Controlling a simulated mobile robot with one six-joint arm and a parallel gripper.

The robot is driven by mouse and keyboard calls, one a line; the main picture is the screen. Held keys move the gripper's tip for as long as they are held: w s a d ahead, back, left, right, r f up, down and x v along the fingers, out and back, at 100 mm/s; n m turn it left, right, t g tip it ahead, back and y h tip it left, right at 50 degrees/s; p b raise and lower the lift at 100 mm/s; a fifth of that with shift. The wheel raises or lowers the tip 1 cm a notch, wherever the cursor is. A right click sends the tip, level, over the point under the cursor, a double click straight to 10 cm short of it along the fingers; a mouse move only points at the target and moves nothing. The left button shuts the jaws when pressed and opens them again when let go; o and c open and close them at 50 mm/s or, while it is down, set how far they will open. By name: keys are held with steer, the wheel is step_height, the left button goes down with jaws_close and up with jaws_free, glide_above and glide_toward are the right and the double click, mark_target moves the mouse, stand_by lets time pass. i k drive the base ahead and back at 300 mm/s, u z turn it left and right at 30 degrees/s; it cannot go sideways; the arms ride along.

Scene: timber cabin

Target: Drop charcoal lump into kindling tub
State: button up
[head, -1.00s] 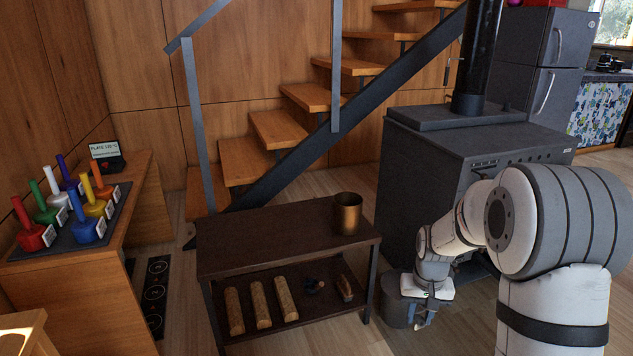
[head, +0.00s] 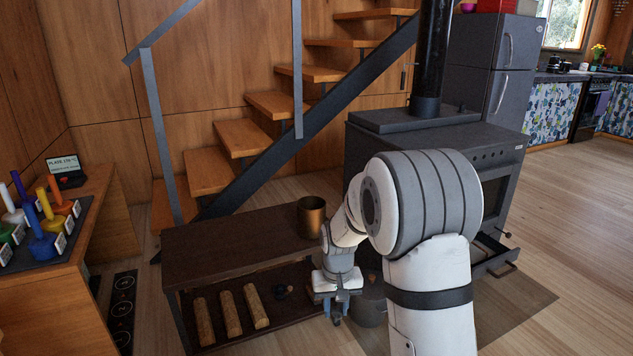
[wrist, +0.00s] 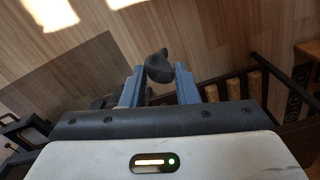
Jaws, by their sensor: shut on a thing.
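My gripper (head: 337,318) is low at the right end of the dark bench, pointing down. In the wrist view my gripper (wrist: 158,80) is shut on a dark, rounded charcoal lump (wrist: 158,66), held between the two blue-grey fingers. A dark grey round tub (head: 369,311) stands on the floor just right of my gripper, partly hidden by my arm; it appears to be the kindling tub. The lump looks outside the tub, but its height is unclear.
The dark bench (head: 235,243) carries a brass-coloured pot (head: 311,218) on top. A black stove (head: 430,135) stands behind my arm. Open floor (head: 570,220) lies right.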

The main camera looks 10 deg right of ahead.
mark_target(314, 233)
steer(key=u, duration=0.05)
steer(key=i, duration=0.9)
